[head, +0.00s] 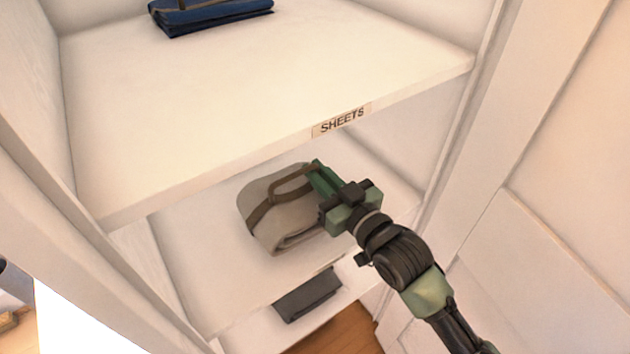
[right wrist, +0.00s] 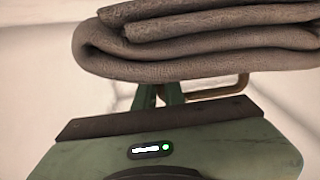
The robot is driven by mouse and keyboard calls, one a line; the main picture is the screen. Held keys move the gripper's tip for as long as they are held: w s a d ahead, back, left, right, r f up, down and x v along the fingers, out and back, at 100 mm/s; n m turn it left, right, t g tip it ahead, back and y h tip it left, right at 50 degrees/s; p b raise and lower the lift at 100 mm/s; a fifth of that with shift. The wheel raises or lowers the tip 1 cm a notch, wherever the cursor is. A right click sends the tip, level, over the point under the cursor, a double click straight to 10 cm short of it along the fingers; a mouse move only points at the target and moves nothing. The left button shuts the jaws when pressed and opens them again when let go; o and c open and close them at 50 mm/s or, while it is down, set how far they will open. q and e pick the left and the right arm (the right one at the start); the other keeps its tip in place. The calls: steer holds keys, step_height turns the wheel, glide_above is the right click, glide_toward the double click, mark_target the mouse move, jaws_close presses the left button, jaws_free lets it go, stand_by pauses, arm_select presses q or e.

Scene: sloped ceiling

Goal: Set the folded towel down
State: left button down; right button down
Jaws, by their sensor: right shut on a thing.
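The folded towel (head: 290,215) is grey-beige with a brown strap and a strap loop on top. It is at the shelf (head: 205,275) below the SHEETS board in the head view; I cannot tell if it rests on it or hangs just above. My right gripper (head: 317,172) comes in from the lower right and is shut on the strap loop. In the right wrist view the towel's thick folded layers (right wrist: 200,45) fill the top, with part of the loop (right wrist: 220,90) beside the fingers. My left gripper is not in view.
The upper shelf (head: 250,85) carries a SHEETS label (head: 341,120) and a folded blue cloth (head: 210,14) at the back. A dark grey item (head: 307,295) shows lower down. Cabinet walls stand close on both sides. The lower shelf has bare room left of the towel.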

steer(key=shift+f, duration=1.25)
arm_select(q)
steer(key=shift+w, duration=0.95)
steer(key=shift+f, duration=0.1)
arm_select(e)
steer(key=c, duration=1.9)
jaws_free()
steer(key=shift+f, duration=0.2)
steer(key=o, duration=0.4)
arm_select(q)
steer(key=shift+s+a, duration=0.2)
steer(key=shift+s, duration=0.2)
